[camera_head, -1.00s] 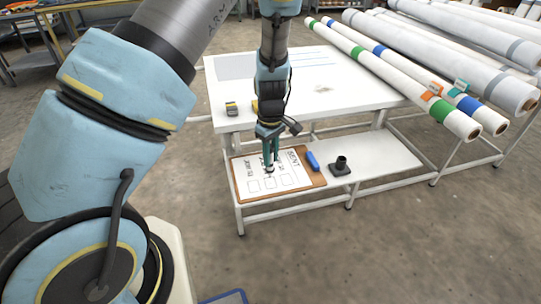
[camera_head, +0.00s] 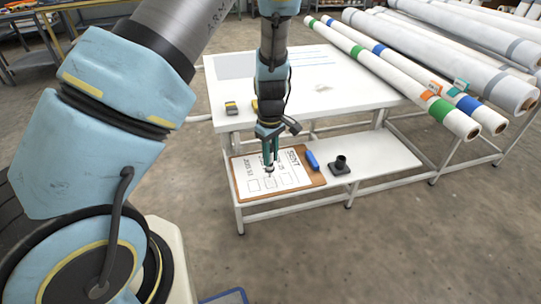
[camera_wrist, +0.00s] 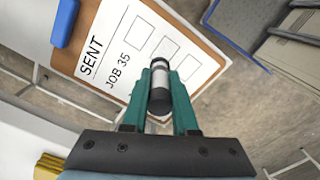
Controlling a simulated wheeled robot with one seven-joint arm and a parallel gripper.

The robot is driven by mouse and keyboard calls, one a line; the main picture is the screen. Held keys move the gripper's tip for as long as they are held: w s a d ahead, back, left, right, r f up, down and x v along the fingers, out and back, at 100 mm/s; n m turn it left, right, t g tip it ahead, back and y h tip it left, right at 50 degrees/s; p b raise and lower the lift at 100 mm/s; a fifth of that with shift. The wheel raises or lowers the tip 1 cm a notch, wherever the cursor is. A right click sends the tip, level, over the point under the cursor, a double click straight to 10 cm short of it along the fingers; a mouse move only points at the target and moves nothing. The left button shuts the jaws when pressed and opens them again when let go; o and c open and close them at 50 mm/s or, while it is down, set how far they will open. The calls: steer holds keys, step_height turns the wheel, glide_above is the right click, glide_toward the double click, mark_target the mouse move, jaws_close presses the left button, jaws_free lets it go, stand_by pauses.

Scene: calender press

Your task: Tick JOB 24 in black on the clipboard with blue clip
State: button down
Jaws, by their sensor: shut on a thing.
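The clipboard (camera_head: 318,183) lies on the lower shelf. It is brown, with white paper and a blue clip (camera_head: 313,160) at its right end. In the wrist view, the paper (camera_wrist: 105,45) reads SENT and JOB 35 and has three boxes that look empty. The other job lines are hidden there by my gripper, and the head view is too small to read them surely. My gripper (camera_head: 269,162) is shut on a dark marker with a white band (camera_wrist: 161,78), held over the paper. Its lower end is close to the boxes; I cannot tell whether it touches.
A black stand (camera_head: 340,165) is on the shelf right of the clipboard. The white table top (camera_head: 345,95) is above and behind, with a small grey and yellow block (camera_head: 232,108) near its left front corner. Long white rolls (camera_head: 420,90) lie on a rack at right.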

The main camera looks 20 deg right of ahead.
steer(key=shift+f+b, duration=0.35)
steer(key=shift+f, duration=0.3)
stand_by(0.4)
steer(key=shift+s+a, duration=0.1)
steer(key=shift+a, duration=0.05)
steer(key=shift+s+a, duration=0.25)
steer(key=shift+a, duration=0.1)
steer(key=shift+s, duration=0.1)
stand_by(0.5)
steer(key=shift+s+d+r+p, duration=0.1)
steer(key=shift+s+d+p, duration=0.2)
steer(key=shift+s+p, duration=0.1)
steer(key=shift+s+p, duration=0.1)
steer(key=shift+p, duration=0.2)
stand_by(1.8)
steer(key=shift+s+d, duration=0.25)
steer(key=shift+s, duration=0.1)
steer(key=shift+p, duration=0.4)
stand_by(0.8)
